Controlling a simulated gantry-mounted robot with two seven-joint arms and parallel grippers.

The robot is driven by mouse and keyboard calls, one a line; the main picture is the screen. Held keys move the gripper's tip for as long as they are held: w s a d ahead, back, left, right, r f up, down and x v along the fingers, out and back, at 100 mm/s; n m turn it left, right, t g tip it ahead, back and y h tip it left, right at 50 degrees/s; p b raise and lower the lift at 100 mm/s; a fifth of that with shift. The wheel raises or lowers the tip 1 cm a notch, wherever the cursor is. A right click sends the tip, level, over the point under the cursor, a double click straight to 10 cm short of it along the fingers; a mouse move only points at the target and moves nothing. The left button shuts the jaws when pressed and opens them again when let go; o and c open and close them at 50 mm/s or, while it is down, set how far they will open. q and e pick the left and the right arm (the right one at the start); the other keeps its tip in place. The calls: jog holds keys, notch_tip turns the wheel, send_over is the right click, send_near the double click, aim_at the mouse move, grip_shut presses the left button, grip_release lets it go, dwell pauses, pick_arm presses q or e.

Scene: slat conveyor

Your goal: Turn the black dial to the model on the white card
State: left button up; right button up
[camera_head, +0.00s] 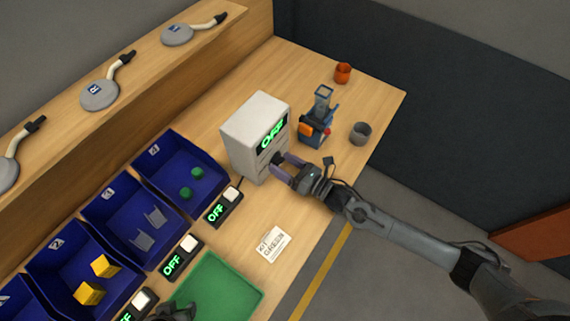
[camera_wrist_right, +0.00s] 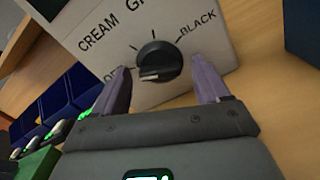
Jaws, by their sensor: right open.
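The black dial (camera_wrist_right: 158,60) is on the front of a pale box (camera_head: 245,137). Labels CREAM, a partly cut-off GR and BLACK surround it, with a partly hidden label at left. The box's green display (camera_head: 272,134) reads OFF. My right gripper (camera_wrist_right: 160,72) is open, with one purple finger on each side of the dial; contact cannot be told. It also shows in the head view (camera_head: 284,167), at the box front. The white card (camera_head: 272,244) lies on the table and appears to read KIT GREEN. A dark part of my left gripper (camera_head: 175,312) shows at the bottom edge.
Blue bins (camera_head: 146,190) line the left, with small OFF displays (camera_head: 223,207) in front. A green tray (camera_head: 250,286) lies near the front. A blue device (camera_head: 317,125), grey cup (camera_head: 360,133) and orange cup (camera_head: 343,73) stand right of and behind the box.

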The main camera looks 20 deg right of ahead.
pick_arm(q)
jog(key=shift+a, duration=0.15)
pick_arm(e)
jog(key=c, duration=1.1)
jog(key=shift+o, duration=0.2)
jog(key=shift+m, duration=0.4)
pick_arm(q)
jog(key=shift+r, duration=0.2)
pick_arm(e)
jog(key=m, duration=0.2)
jog(key=shift+m, duration=0.4)
pick_arm(q)
jog(key=shift+r+p, duration=0.3)
jog(key=shift+p, duration=0.2)
pick_arm(e)
jog(key=m, duration=0.4)
jog(key=shift+m, duration=0.3)
pick_arm(q)
jog(key=shift+r+p, duration=0.4)
pick_arm(e)
jog(key=m, duration=0.4)
pick_arm(q)
jog(key=shift+r, duration=0.3)
pick_arm(e)
jog(key=shift+m, duration=1.9)
pick_arm(q)
jog(key=shift+p, duration=0.3)
